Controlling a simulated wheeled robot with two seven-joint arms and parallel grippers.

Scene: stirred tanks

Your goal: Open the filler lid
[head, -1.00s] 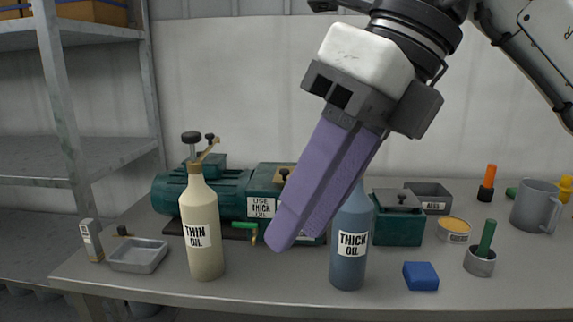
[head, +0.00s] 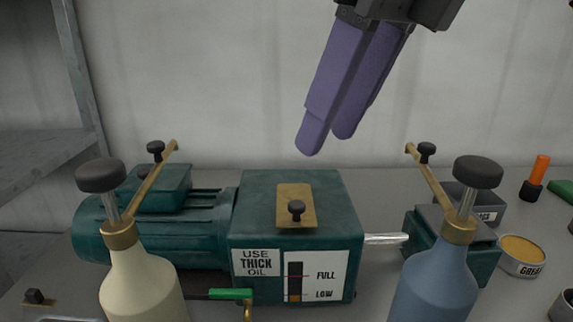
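The filler lid (head: 294,205) is a brass plate with a black knob (head: 296,209) on top of the green gearbox (head: 345,222). It looks shut, lying flat. A narrow gap shows between the fingertips, with nothing held. My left gripper is out of view.
A cream pump bottle (head: 140,282) stands front left and a blue pump bottle (head: 436,285) front right, both before the machine. A green motor (head: 205,240) adjoins the gearbox. A green-handled valve (head: 230,294) sits low in front. A grease tin (head: 522,255) is at right.

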